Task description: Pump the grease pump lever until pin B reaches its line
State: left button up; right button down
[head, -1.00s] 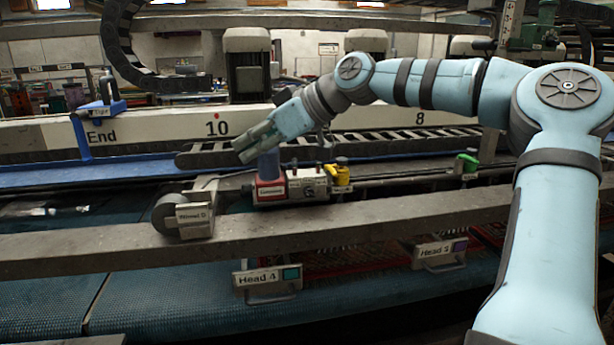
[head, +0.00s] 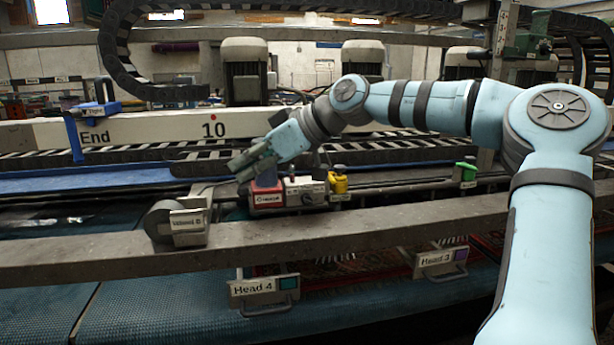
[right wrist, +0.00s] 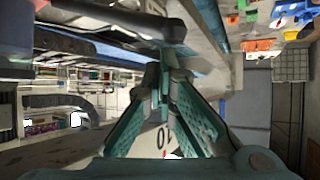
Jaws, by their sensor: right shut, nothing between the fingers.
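A small unit with a red block (head: 267,198), a blue-grey cylinder on top (head: 267,177) and a pale box beside it (head: 305,191) sits on the machine's rail; it looks like the grease pump. My right gripper (head: 240,165) is shut and empty, just above and left of the cylinder; I cannot tell whether it touches. In the right wrist view its fingers (right wrist: 165,62) come together at the tips. I cannot make out the lever, pin B or its line. My left gripper is out of view.
A yellow fitting (head: 338,182) stands right of the pale box, and a green one (head: 466,170) farther right. A grey roller (head: 165,222) is at the left. A long grey beam (head: 330,232) runs in front. A white beam marked 10 (head: 160,128) lies behind.

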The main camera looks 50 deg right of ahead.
jog(key=shift+f, duration=0.1)
dwell(0.5)
notch_tip(320, 180, down, 7)
jog(key=b, duration=0.7)
notch_tip(320, 180, up, 11)
jog(key=p, duration=0.9)
jog(key=shift+s+f, duration=0.1)
jog(key=shift+f, duration=0.25)
